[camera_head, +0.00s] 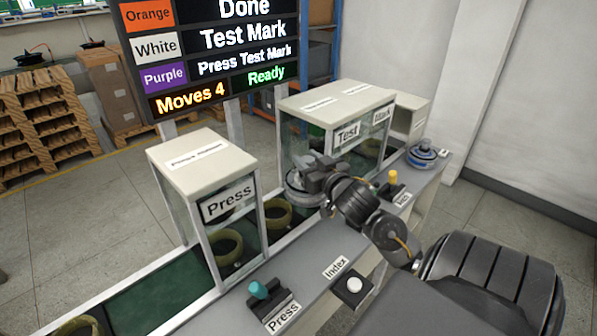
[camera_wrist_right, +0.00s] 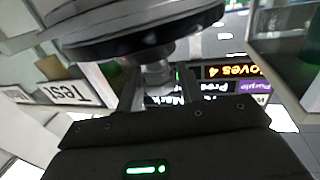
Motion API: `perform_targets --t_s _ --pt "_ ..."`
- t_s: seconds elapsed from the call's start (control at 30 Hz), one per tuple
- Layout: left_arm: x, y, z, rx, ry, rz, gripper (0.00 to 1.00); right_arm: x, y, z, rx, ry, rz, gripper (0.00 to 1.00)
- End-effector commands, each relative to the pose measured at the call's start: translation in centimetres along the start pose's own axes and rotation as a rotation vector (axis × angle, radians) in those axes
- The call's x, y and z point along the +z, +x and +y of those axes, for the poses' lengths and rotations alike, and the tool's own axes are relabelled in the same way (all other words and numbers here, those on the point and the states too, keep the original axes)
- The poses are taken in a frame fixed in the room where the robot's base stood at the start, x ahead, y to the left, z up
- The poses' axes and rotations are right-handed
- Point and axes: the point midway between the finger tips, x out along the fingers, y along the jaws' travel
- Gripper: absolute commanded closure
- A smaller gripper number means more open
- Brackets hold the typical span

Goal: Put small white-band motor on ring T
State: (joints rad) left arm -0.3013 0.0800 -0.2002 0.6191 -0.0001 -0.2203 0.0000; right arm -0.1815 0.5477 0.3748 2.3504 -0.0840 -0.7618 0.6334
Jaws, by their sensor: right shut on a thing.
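My right gripper (camera_head: 318,176) reaches in from the right in the head view, in front of the Test box. It is shut on a disc-shaped motor (camera_head: 297,183), partly hidden by the gripper. In the right wrist view the gripper (camera_wrist_right: 155,88) holds the motor (camera_wrist_right: 135,35) by its narrow shaft; the motor shows a dark rim and pale grey layers. Its band colour is not clear. An olive ring (camera_head: 279,222) lies on the line between the Press and Test boxes, apart from the motor. No letter T is readable on it. My left gripper is out of view.
The glass Press box (camera_head: 205,170) and Test box (camera_head: 340,105) stand over the line. Another ring (camera_head: 228,262) is inside Press. A blue-banded motor (camera_head: 424,160) sits at the bench's far right. A teal lever (camera_head: 259,290), white button (camera_head: 354,285) and yellow lever (camera_head: 393,177) stand on the bench.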

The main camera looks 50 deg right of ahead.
Motion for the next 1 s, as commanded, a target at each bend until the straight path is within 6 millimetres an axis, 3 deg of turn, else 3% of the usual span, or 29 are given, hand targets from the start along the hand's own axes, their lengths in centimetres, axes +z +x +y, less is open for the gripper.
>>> perform_targets --t_s 0.3,0.5,0.7,1.0 --pt "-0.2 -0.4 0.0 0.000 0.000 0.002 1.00 2.5 6.1 -3.3 0.000 0.007 0.009 1.00" --pt "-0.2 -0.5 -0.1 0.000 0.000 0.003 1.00 5.8 8.4 -4.5 0.000 0.004 0.008 1.00" --pt "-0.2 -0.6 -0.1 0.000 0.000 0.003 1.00 7.6 9.7 -5.2 -0.001 0.001 0.010 1.00" --pt "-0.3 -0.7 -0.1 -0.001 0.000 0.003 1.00 8.3 10.2 -5.4 0.000 0.001 0.010 1.00"
